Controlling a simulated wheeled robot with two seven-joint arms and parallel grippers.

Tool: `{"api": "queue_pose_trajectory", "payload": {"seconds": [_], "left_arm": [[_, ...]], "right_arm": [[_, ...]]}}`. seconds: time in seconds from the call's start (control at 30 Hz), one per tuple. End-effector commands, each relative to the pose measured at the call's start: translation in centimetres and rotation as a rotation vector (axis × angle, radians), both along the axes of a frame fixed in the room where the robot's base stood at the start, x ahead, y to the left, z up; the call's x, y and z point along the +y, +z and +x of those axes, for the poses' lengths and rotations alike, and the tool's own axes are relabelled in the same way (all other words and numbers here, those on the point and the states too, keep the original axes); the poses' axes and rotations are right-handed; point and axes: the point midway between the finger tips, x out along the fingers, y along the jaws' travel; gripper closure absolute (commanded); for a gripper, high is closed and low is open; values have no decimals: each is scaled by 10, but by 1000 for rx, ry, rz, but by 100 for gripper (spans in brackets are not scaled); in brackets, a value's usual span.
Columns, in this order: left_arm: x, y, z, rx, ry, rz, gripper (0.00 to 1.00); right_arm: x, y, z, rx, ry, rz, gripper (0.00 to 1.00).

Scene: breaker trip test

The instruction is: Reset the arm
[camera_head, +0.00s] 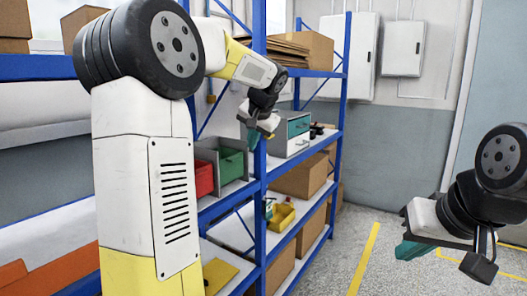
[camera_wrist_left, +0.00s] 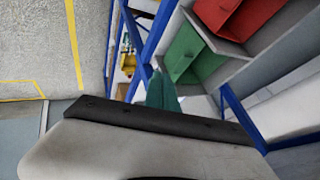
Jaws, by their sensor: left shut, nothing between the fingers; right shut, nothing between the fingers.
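My left arm comes in from the left and reaches over toward the blue shelving. My left gripper (camera_head: 254,138) has teal fingertips, hangs in front of the shelf posts and is shut and empty. In the left wrist view its teal fingers (camera_wrist_left: 162,90) are together, with the green bin behind them. My right gripper (camera_head: 411,250) is at the right edge of the head view, over open floor, shut with nothing held. Its teal fingertip points left. Most of my right arm is out of view.
Blue shelving (camera_head: 262,190) runs along the left. It holds a red bin (camera_head: 203,178), a green bin (camera_head: 231,165), a yellow bin (camera_head: 281,218), a grey drawer unit (camera_head: 290,133) and cardboard boxes (camera_head: 298,179). White wall cabinets (camera_head: 349,55) hang behind. Floor at the right is clear.

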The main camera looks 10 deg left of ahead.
Motion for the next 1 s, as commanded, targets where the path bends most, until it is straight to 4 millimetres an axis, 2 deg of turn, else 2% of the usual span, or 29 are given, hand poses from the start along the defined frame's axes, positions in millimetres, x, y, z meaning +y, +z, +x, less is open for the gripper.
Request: {"api": "queue_pose_trajectory", "payload": {"seconds": [0.17,0.27,0.37,0.47,0.6,0.7,0.83,0.9,1.0], "left_arm": [[-5,11,-10,1,-1,-4,100],[-9,13,-29,2,-4,-29,100],[-16,10,-69,8,-9,-89,100],[-27,0,-124,13,-12,-180,100],[-45,-25,-201,14,-11,-324,100],[-59,-46,-247,11,-3,-425,100],[-74,-71,-290,6,3,-527,100],[-80,-80,-304,2,7,-565,100],[-84,-88,-314,2,9,-594,100]], "right_arm": [[0,0,0,0,0,0,100],[0,0,0,0,0,0,100],[0,0,0,0,0,0,100],[0,0,0,0,0,0,100],[0,0,0,0,0,0,100],[0,0,0,0,0,0,100],[0,0,0,0,0,0,100],[0,0,0,0,0,0,100],[0,0,0,0,0,0,100]]}}
